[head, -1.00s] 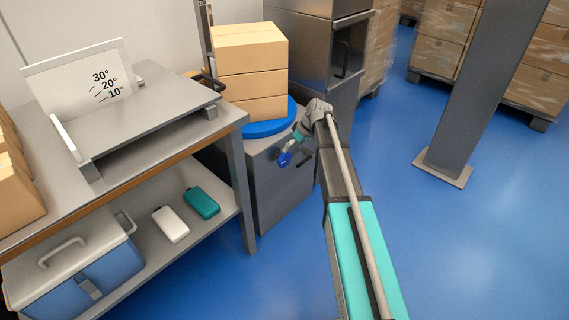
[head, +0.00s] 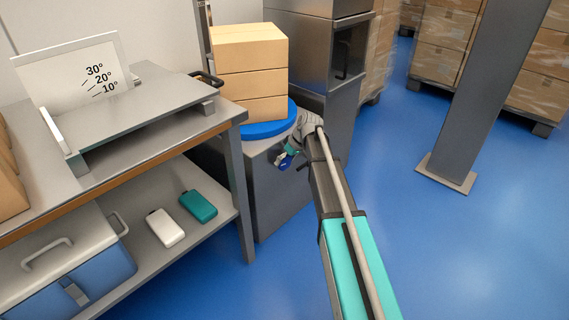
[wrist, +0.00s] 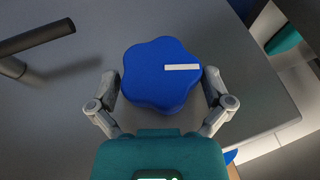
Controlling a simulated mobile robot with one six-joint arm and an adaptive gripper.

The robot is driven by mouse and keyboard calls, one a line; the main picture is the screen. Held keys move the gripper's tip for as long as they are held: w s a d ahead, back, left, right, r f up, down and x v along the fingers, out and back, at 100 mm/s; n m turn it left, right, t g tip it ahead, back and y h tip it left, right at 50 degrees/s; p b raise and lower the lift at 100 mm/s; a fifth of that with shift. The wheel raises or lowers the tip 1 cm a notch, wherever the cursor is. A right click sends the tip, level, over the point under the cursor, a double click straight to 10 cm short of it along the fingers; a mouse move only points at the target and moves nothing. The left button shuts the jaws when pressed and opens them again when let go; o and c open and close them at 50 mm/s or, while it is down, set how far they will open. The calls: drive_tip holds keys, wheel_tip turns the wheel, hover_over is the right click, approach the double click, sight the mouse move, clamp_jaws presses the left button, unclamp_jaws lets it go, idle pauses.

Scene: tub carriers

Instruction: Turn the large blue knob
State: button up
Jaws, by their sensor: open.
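The large blue knob (wrist: 158,76) has a lobed rim and a white marker line on its face. In the wrist view the line points to the right. The knob is on the grey cabinet (head: 272,200), and in the head view only a small part of it (head: 282,160) shows beside my gripper (head: 288,156). My gripper is open, with one finger on the left of the knob and one on the right. A narrow gap seems to show at the left finger; I cannot tell whether the right one touches.
A dark bar handle (wrist: 38,40) stands out left of the knob in the wrist view. Stacked cartons (head: 250,60) rest on a blue round disc (head: 268,130) atop the cabinet. A workbench (head: 170,152) stands left. The blue floor at right is open up to a grey post (head: 485,90).

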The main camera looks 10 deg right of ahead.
drive_tip(key=c, duration=0.8)
drive_tip(key=shift+o, duration=0.2)
drive_tip(key=shift+s+a+t+h+p, duration=0.15)
drive_tip(key=shift+t+h+p, duration=0.15)
drive_tip(key=shift+t+h, duration=0.2)
drive_tip(key=shift+n+t+h, duration=0.3)
drive_tip(key=shift+t+h, duration=0.2)
drive_tip(key=shift+h, duration=0.1)
drive_tip(key=o, duration=0.8)
drive_tip(key=shift+c, duration=0.2)
